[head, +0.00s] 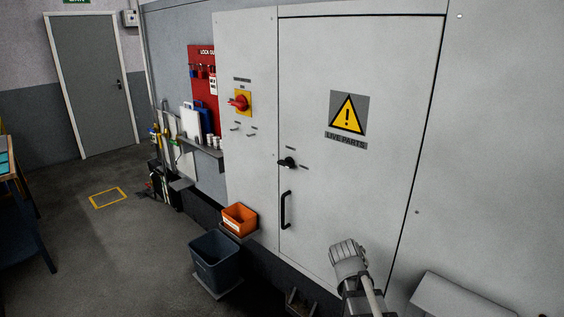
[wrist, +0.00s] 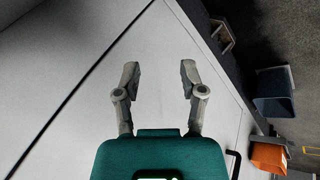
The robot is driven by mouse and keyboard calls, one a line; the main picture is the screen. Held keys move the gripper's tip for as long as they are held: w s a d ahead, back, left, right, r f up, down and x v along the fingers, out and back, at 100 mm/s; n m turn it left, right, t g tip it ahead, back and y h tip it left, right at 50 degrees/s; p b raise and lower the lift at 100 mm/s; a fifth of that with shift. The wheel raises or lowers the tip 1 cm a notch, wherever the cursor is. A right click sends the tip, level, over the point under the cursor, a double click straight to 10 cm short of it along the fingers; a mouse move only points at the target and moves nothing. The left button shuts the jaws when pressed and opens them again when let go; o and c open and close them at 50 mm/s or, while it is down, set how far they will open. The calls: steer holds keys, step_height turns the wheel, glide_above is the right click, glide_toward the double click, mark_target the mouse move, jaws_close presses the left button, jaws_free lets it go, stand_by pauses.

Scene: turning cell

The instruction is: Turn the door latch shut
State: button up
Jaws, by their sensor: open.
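The door latch (head: 287,162) is a small black turn handle on the left side of the pale grey cabinet door (head: 365,200), between small dark labels. It points roughly sideways, slightly tilted. The door looks closed in its frame. A black pull handle (head: 286,210) is below the latch. My gripper (wrist: 159,76) is open and empty in the wrist view, its two grey fingers apart in front of the pale panel. In the head view my arm is at the lower middle, below and right of the latch, clear of it. The latch is not visible in the wrist view.
A dark blue bin (head: 216,263) and an orange bin (head: 240,219) stand left of the door's foot. A red rotary switch (head: 239,102) and a red lockout board (head: 203,88) are further left. A yellow warning sign (head: 348,115) is on the door. The left floor has free room.

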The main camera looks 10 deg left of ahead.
steer(key=w+a+r+n+t+h+p, duration=0.2)
steer(key=w+a+r+n+t, duration=0.15)
steer(key=w+a+r, duration=0.45)
steer(key=n+t+y+p, duration=0.2)
steer(key=n+t+p, duration=0.2)
steer(key=n+t, duration=0.6)
glide_toward(284, 166)
steer(key=s, duration=0.3)
steer(key=shift+a+f+m+t, duration=0.25)
steer(key=shift+a+m+t, duration=0.1)
steer(key=shift+a+m, duration=0.1)
steer(key=shift+w, duration=0.1)
steer(key=x, duration=1.3)
steer(key=shift+w+d, duration=0.2)
steer(key=shift+w, duration=0.15)
